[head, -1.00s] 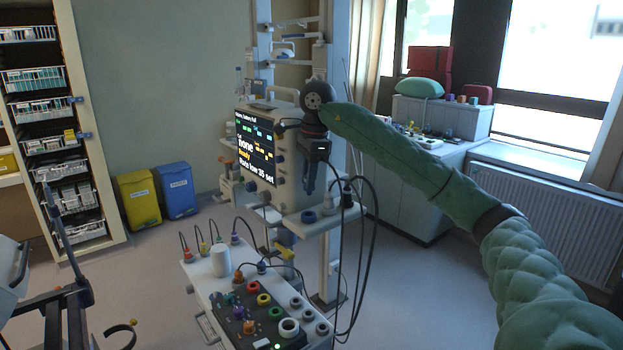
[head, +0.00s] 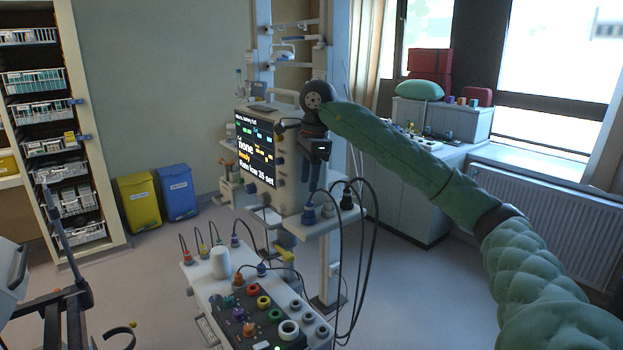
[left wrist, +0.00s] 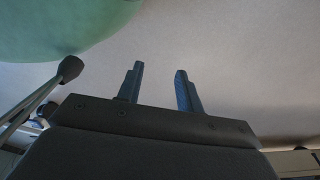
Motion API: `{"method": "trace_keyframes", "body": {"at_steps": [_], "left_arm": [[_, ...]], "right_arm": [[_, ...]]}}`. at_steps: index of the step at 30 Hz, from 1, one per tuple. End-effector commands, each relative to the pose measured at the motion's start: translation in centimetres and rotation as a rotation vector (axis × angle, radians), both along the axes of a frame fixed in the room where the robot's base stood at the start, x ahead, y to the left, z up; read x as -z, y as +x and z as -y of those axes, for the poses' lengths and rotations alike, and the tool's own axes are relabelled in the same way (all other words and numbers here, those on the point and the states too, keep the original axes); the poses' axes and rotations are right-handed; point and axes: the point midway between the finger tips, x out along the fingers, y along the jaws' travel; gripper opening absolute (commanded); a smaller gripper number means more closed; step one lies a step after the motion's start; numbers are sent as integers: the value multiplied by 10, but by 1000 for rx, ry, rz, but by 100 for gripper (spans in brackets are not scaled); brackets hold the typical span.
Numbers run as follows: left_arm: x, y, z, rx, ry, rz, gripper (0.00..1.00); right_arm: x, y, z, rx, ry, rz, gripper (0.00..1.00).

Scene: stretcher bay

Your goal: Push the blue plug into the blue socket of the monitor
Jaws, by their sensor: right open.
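The monitor (head: 256,150) stands on its pole with the lit screen facing left. At its lower right is a pale ledge (head: 322,228). A blue plug (head: 309,214) stands upright on this ledge, where the blue socket is, with its dark cable arching up and right. The plug covers the socket, and I cannot tell how deep it sits. My right gripper (head: 310,184) points down just above the plug, beside the monitor, open with no plug between its fingers. My left gripper (left wrist: 160,86) shows only in the left wrist view, open and empty.
Grey-topped plugs with cables (head: 347,199) stand on the ledge's right. Below is a panel with several coloured sockets (head: 262,302) and cabled plugs behind it. Hanging cables loop right of the pole. Yellow and blue bins (head: 176,192) stand by the wall. Floor at right is clear.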

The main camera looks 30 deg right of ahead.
Motion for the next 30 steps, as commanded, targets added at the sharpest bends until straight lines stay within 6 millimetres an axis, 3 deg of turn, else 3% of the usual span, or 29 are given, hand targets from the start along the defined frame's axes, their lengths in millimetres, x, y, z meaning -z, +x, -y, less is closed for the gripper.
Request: {"method": "trace_keyframes", "body": {"at_steps": [3, 18, 30], "left_arm": [[-1, 5, 1, 0, -1, 4, 36], [-7, 22, 5, 0, -2, 15, 36], [-8, 26, 6, -1, -4, 17, 36]], "right_arm": [[-19, 1, 3, 6, 5, 19, 46], [-60, -5, 10, 6, 4, 16, 46], [-75, -8, 13, 3, 4, 10, 46]]}}
